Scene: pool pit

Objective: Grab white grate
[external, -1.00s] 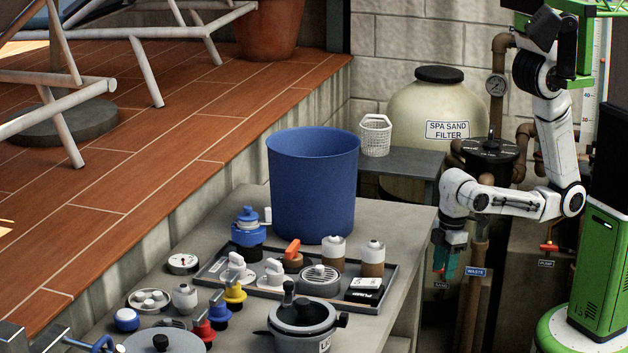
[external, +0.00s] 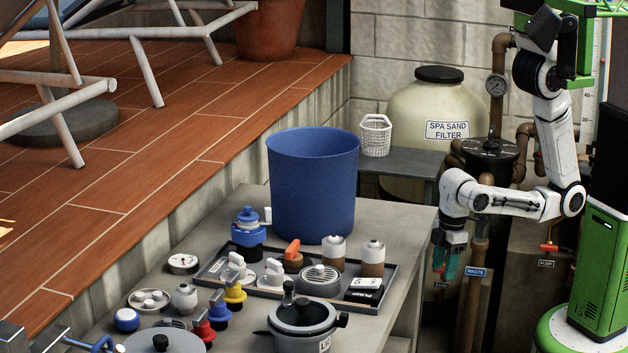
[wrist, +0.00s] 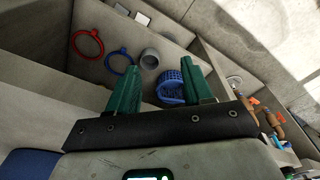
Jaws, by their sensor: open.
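My gripper (external: 447,262) hangs past the bench's right side, pointing down, well apart from the grate. In the wrist view its green fingers (wrist: 162,68) are spread with nothing held between them. I cannot make out the grate for certain in the wrist view.
A tall blue bin (external: 312,190) stands on the bench behind the tray. A white basket (external: 376,138) sits on a small shelf. Below my fingers are a red ring (wrist: 87,42), a blue ring (wrist: 120,62) and a blue basket (wrist: 171,88). Several valves and caps crowd the bench's front.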

